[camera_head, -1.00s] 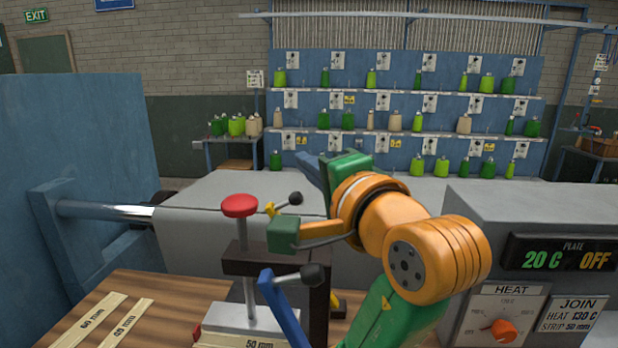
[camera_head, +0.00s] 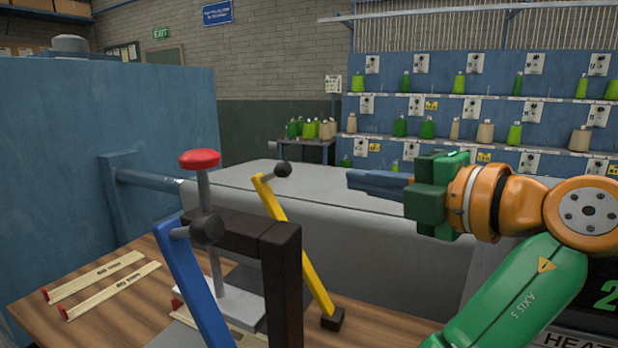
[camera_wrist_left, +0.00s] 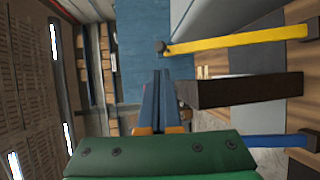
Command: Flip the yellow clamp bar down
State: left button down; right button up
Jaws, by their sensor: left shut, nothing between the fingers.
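The yellow clamp bar (camera_head: 297,248) stands raised and leaning. Its foot sits in a dark block on the bench, and a black ball knob is at its upper end. In the left wrist view the yellow clamp bar (camera_wrist_left: 240,42) runs across the upper right. My left gripper (camera_head: 352,181) points left, shut and empty, to the right of the bar's knob and apart from it in the picture. In the left wrist view its shut fingers (camera_wrist_left: 160,75) lie just below the knob; I cannot tell the depth gap. My right gripper is not in view.
A blue bar (camera_head: 192,285) with a black knob stands on the near side of a dark clamp frame (camera_head: 283,285). A red-topped post (camera_head: 199,160) rises through it. Labelled strips (camera_head: 110,290) lie on the wooden bench. A grey machine body is behind.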

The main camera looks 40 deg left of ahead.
pick_arm(q)
jog(key=p, duration=0.1)
send_near(269, 173)
jog(key=w+a, duration=0.1)
jog(key=a, duration=0.1)
jog(key=w+a, duration=0.1)
jog(key=w, duration=0.1)
jog(key=shift+a, duration=0.4)
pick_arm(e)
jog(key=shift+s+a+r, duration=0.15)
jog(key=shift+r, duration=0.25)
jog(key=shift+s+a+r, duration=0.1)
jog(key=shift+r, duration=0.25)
